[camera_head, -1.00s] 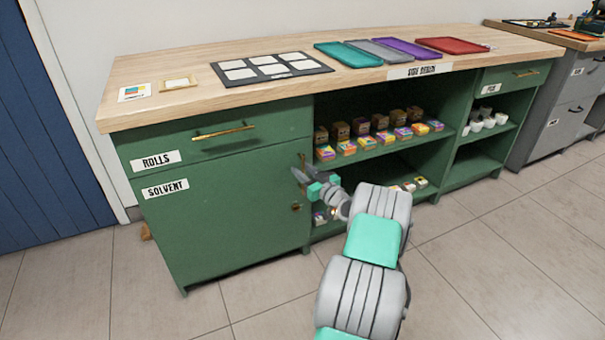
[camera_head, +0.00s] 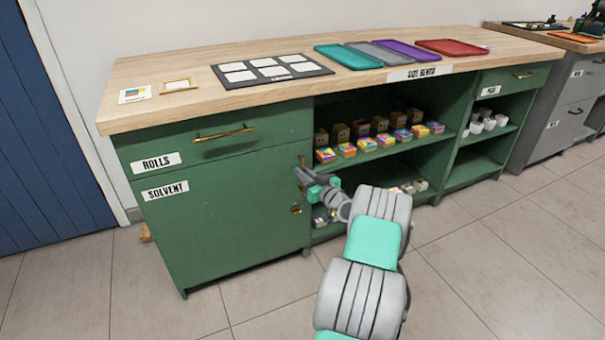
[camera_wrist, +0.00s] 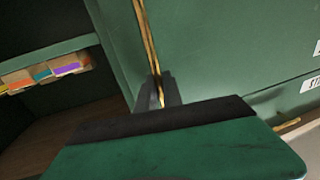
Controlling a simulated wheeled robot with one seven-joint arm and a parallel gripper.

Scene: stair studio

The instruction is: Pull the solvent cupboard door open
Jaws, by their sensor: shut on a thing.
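The green solvent cupboard door (camera_head: 225,235) is at the left of the bench, with a SOLVENT label (camera_head: 165,190) at its upper left. It looks shut, flush with the cupboard front. A brass upright handle (camera_head: 302,161) is at its right edge. My gripper (camera_head: 301,176) is at this handle. In the wrist view the long brass handle (camera_wrist: 146,40) runs down between the two dark fingertips of my gripper (camera_wrist: 159,92), which are shut on it. The lower part of the handle is hidden by the fingers and the gripper body.
The ROLLS drawer (camera_head: 215,140) with a brass handle is above the door. Open shelves (camera_head: 390,150) with small boxes lie right of my gripper. The tiled floor (camera_head: 255,305) before the door is clear.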

